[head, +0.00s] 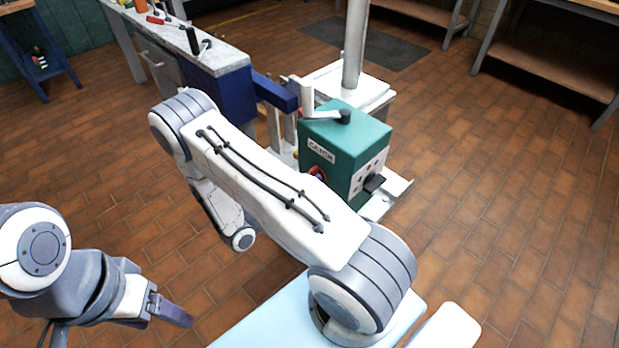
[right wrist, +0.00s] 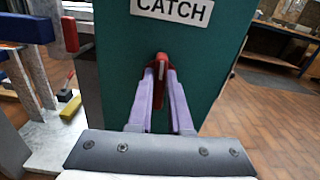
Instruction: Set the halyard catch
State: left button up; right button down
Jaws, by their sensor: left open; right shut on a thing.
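The green box (head: 340,140) stands at the foot of a grey mast, with a white label reading CATCH on its side; the label (right wrist: 172,10) also shows in the right wrist view. Below the label is a red catch lever (right wrist: 161,62), upright in that view; part of the red (head: 317,172) shows beside my arm in the head view. My right gripper (right wrist: 161,78) is shut on the red lever, with a finger on each side. My arm hides this gripper in the head view. My left gripper (head: 172,312) is open and empty at lower left, far from the box.
A grey crank arm with a black knob (head: 344,116) lies over the box top. A black block (head: 374,184) juts from its front. The grey mast (head: 354,45) rises behind. A bench (head: 190,45) with tools stands at upper left. Brick floor at right is clear.

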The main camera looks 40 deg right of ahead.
jog(key=n+p, duration=0.2)
jog(key=n, duration=0.1)
jog(key=shift+r, duration=0.15)
jog(key=shift+w+a+f+n+p, duration=0.15)
jog(key=shift+n+p, duration=0.55)
jog(key=shift+n, duration=1.65)
jog(key=shift+w+d+f+n+p, duration=0.15)
jog(key=shift+n+p, duration=0.6)
jog(key=shift+n, duration=1.65)
jog(key=shift+w+a+f+n+p, duration=0.2)
jog(key=shift+n+p, duration=0.5)
jog(key=shift+n, duration=1.65)
jog(key=shift+s+d, duration=0.1)
jog(key=shift+s, duration=0.05)
jog(key=shift+f, duration=0.1)
jog(key=c, duration=0.8)
grip_release()
jog(key=shift+c, duration=0.2)
